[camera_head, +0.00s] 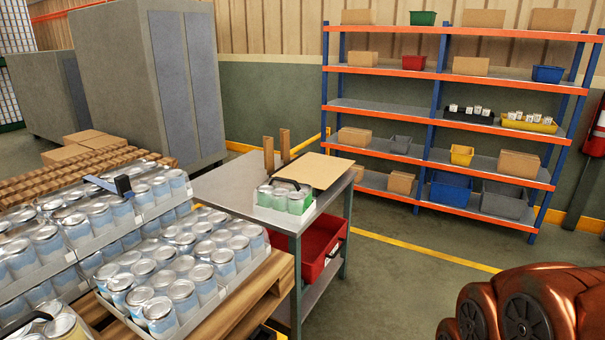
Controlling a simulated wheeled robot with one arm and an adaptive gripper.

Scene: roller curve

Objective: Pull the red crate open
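The red crate (309,258) sits under the top of a grey metal table (232,192), above its lower shelf. Its right end faces the open floor and carries a dark handle (334,251). The table's top and legs hide part of the crate, and I cannot tell how far out it stands. My gripper is not in view. A copper-coloured rounded part, probably of my arm, fills the bottom right corner, well apart from the crate.
On the table are a small tray of cans (284,199), a brown board (316,170) and two wooden uprights. Stacked can trays (213,301) on a pallet crowd the left. A shelf rack (440,120) stands behind. The floor (400,275) right of the table is clear.

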